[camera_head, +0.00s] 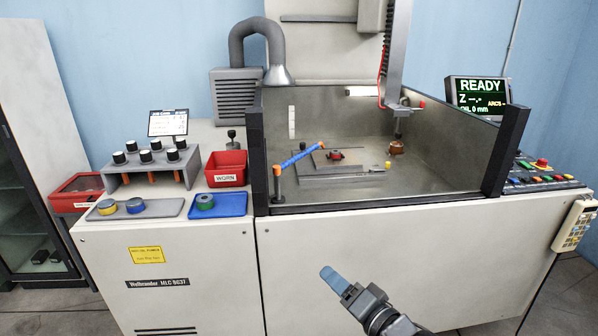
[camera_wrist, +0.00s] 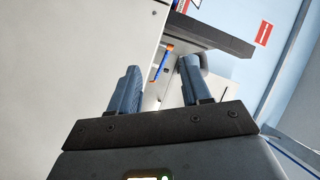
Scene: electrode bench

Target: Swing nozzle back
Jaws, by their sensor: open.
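The nozzle (camera_head: 302,156) is a blue segmented hose with orange ends, rising from a dark post with an orange cap (camera_head: 278,180) at the tank's front left corner. It slants up and right over the work plate, close to a small red-and-dark part (camera_head: 334,155). In the wrist view the blue nozzle (camera_wrist: 160,65) shows beyond and between my fingers. My gripper (camera_head: 330,276) is in front of the machine's cabinet, below the tank rim and well away from the nozzle. In the wrist view the two fingers (camera_wrist: 160,85) stand apart with nothing between them.
A glass-walled tank with dark corner posts (camera_head: 256,160) surrounds the work plate. A copper-coloured electrode (camera_head: 396,147) hangs from the machine head at right. A red bin (camera_head: 226,168), blue tray (camera_head: 218,205) and electrode rack (camera_head: 150,165) stand left. The screen (camera_head: 480,92) reads READY.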

